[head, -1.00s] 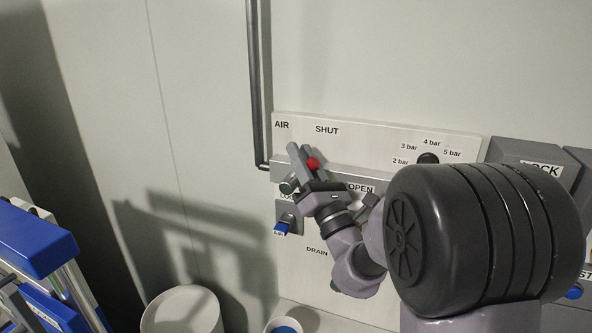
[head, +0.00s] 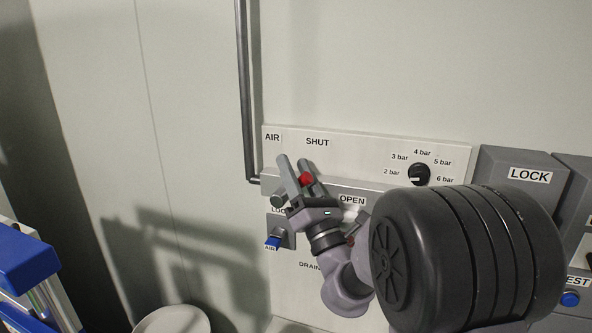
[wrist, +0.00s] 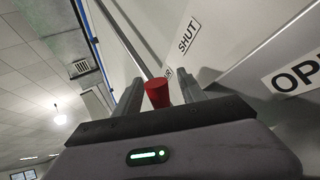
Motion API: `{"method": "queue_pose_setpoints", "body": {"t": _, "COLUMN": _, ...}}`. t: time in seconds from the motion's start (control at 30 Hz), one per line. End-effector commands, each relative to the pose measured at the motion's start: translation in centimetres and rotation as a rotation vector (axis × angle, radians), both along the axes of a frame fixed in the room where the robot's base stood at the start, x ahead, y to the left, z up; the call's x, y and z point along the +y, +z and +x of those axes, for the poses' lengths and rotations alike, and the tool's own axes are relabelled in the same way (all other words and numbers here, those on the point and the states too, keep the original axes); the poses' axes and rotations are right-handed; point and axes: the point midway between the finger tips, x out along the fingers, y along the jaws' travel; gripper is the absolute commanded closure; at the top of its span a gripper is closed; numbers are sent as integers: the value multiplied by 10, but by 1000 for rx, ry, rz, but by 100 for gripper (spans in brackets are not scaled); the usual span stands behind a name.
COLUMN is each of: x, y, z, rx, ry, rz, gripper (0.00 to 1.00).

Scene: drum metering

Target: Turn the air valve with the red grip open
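The red grip (head: 306,180) of the air valve is on the wall panel, below the SHUT label (head: 317,141) and up-left of the OPEN label (head: 352,200). The valve's lever is mostly hidden behind my gripper. My gripper (head: 292,166) reaches up to the valve with its two grey fingers on either side of the red grip. In the wrist view the red grip (wrist: 157,94) stands between the fingers, with a narrow gap showing at the right finger. The gripper looks open around it, not clamped.
A pressure dial (head: 419,174) with bar labels is to the right. A blue handle (head: 273,241) sits just below left of my gripper. A LOCK box (head: 518,180) stands farther right. A dark pipe (head: 246,95) runs down the wall at left.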

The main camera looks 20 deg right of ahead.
Motion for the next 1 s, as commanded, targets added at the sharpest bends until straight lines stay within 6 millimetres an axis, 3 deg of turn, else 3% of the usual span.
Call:
{"method": "queue_pose_setpoints", "body": {"t": 0.27, "x": -1, "y": -5, "z": -5, "rx": 1, "ry": 0, "rz": 0, "gripper": 52}}
{"method": "queue_pose_setpoints", "body": {"t": 0.47, "x": -8, "y": -33, "z": -39, "rx": 2, "ry": -1, "rz": 0, "gripper": 52}}
{"method": "queue_pose_setpoints", "body": {"t": 0.7, "x": -19, "y": -80, "z": -96, "rx": 1, "ry": -4, "rz": 3, "gripper": 52}}
{"method": "queue_pose_setpoints", "body": {"t": 0.87, "x": -22, "y": -102, "z": -119, "rx": -5, "ry": -3, "rz": -3, "gripper": 52}}
{"method": "queue_pose_setpoints", "body": {"t": 1.0, "x": -22, "y": -106, "z": -128, "rx": -10, "ry": 4, "rz": -13, "gripper": 52}}
